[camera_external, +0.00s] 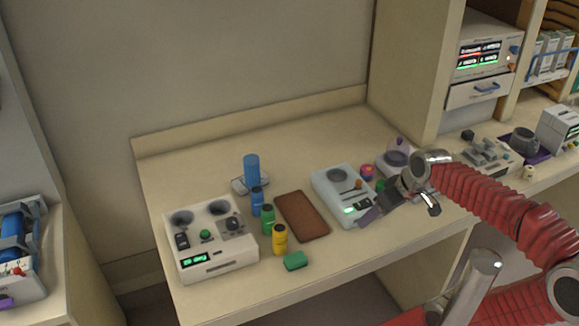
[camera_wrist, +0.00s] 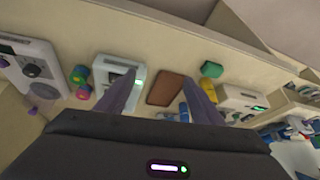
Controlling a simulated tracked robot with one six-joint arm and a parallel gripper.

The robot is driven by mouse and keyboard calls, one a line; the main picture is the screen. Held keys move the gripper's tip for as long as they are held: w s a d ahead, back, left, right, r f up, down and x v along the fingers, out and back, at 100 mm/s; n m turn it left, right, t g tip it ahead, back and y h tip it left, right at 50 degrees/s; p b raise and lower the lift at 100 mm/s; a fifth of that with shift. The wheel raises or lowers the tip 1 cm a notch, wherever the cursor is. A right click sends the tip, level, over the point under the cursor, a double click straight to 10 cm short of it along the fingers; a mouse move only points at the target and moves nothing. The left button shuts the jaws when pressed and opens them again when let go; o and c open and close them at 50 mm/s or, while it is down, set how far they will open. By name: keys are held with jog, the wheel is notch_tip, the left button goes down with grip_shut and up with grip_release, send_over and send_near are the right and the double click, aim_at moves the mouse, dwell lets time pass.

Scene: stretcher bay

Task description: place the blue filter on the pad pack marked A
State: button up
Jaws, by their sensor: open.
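A blue cylinder (camera_external: 251,168), which looks like the blue filter, stands upright towards the back left of the bench. A small pale item (camera_external: 237,186) shows at its foot; whether the cylinder rests on it or stands behind it I cannot tell. No letter A is readable, so I cannot tell which thing is the pad pack. My gripper (camera_external: 372,214) is at the right, by the front of a white device, well away from the cylinder. In the wrist view my gripper (camera_wrist: 159,77) has its two fingers wide apart, with nothing held between them.
A brown flat pad (camera_external: 302,215) lies mid-bench, also in the wrist view (camera_wrist: 166,88). Blue (camera_external: 257,202), green (camera_external: 268,219) and yellow bottles (camera_external: 279,240) stand left of it. A green block (camera_external: 295,260) lies in front. White devices (camera_external: 210,242) (camera_external: 343,196) flank them. The back is clear.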

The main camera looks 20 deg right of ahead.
aim_at(258, 165)
jog(key=s+d+m, duration=0.1)
jog(key=s, duration=0.1)
jog(key=s+d+f+m+h, duration=0.1)
jog(key=s+d, duration=0.1)
jog(key=shift+d+t+h, duration=0.1)
jog(key=shift+t+h, duration=0.2)
jog(key=shift+o, duration=0.5)
jog(key=shift+w, duration=0.2)
dwell(1.3)
